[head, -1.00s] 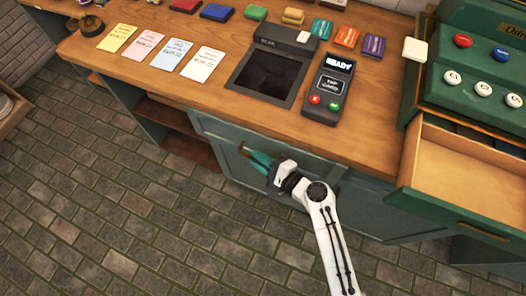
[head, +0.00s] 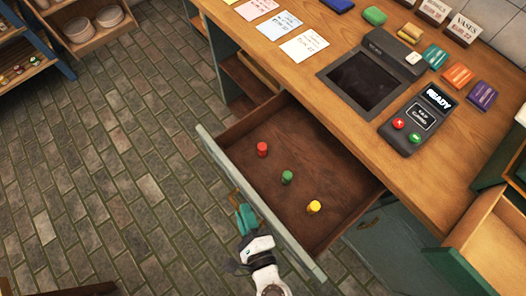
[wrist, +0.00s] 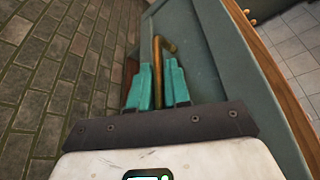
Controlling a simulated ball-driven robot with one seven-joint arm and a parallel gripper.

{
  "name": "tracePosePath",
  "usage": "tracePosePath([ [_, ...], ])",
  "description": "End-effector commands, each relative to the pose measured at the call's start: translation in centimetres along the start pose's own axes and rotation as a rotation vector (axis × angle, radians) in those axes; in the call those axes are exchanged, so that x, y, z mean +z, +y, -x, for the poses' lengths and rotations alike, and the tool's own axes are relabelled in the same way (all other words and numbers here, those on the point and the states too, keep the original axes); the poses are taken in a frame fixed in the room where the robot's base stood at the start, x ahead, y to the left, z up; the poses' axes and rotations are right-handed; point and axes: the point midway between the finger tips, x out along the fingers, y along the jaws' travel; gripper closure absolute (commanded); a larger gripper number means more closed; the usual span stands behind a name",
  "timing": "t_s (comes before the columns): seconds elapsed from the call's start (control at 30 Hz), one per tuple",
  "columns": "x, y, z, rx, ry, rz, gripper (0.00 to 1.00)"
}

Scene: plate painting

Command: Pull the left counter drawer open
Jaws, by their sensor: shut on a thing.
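The left counter drawer (head: 240,150) is pulled well out from under the wooden counter in the head view. Inside it stand a red peg-like piece (head: 262,149), a green one (head: 287,177) and a yellow one (head: 314,207). My gripper (head: 242,212) is at the middle of the drawer's green front. In the wrist view its teal fingers (wrist: 158,82) are shut around the brass handle (wrist: 157,50), whose curved end shows beyond them. The drawer front (wrist: 190,45) lies just right of the fingers. The gripped part of the handle is partly hidden by the fingers.
On the counter (head: 290,65) are a card terminal (head: 418,120), a dark screen (head: 365,80) and paper cards (head: 304,45). Another open wooden drawer (head: 490,240) is at the right. Shelves (head: 85,30) stand at the upper left. The brick floor left of the drawer is clear.

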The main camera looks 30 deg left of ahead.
Motion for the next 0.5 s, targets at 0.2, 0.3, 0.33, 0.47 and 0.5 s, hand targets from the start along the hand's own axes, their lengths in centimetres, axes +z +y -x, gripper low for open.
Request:
tracePosePath([
  [0.2, 2.1, 1.8, 0.9, 0.002, 0.001, -0.001, 1.00],
  [0.3, 2.7, 2.1, 1.1, 0.002, 0.000, 0.000, 1.00],
  [0.33, 2.8, 2.2, 1.1, 0.002, 0.000, 0.000, 1.00],
  [0.47, 3.0, 2.4, 1.3, 0.001, 0.001, 0.001, 1.00],
  [0.5, 3.0, 2.4, 1.3, 0.001, 0.001, 0.001, 1.00],
])
